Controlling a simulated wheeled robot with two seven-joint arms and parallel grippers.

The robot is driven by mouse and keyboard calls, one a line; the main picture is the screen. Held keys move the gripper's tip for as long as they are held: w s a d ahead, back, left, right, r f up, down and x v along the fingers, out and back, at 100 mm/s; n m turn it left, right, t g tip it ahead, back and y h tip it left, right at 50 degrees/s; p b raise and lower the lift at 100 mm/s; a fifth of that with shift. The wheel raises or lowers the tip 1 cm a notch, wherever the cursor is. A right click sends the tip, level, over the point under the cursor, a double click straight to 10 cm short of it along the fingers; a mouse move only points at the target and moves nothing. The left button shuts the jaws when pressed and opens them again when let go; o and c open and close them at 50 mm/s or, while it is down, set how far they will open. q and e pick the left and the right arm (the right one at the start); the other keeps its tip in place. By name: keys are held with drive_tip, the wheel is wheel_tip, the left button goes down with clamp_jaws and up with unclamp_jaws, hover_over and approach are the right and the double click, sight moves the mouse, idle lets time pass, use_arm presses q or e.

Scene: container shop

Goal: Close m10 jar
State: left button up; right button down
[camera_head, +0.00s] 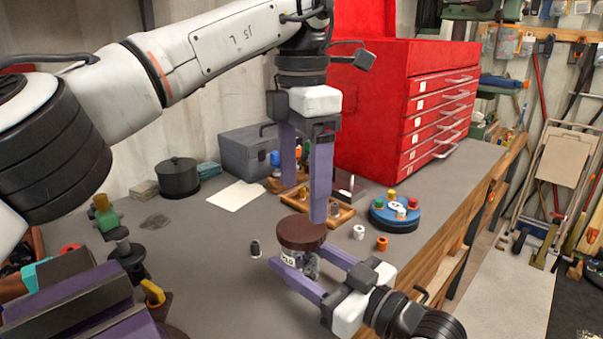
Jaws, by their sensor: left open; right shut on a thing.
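The jar (288,256) is clear glass with a label that looks like M10, and stands upright near the middle of the workbench. A brown round lid (302,232) rests on its top; I cannot tell whether it is screwed tight. My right gripper (299,268) comes from the lower right and is shut around the jar body, below the lid. My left gripper (300,205) points down from above, its purple fingers apart. One fingertip is close to the lid's back right edge; whether it touches is unclear.
A wooden tray (338,222) and a blue round holder (395,222) with coloured pieces lie behind the jar. Small loose pieces (382,244) lie beside it. A red drawer cabinet (372,110), grey toolbox (246,150) and black pot (178,180) stand further back. A vise-like tool (124,250) is at left.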

sight(301, 227)
use_arm(q)
drive_tip(key=n, duration=0.2)
drive_tip(key=r+n, duration=0.1)
drive_tip(key=n, duration=0.3)
drive_tip(key=r+n, duration=0.1)
drive_tip(key=n, duration=0.2)
drive_tip(key=shift+f, duration=0.1)
drive_tip(key=shift+f, duration=3.95)
drive_tip(key=c, duration=1.1)
drive_tip(key=o, duration=1.3)
drive_tip(key=shift+c, duration=0.2)
drive_tip(key=shift+r, duration=0.1)
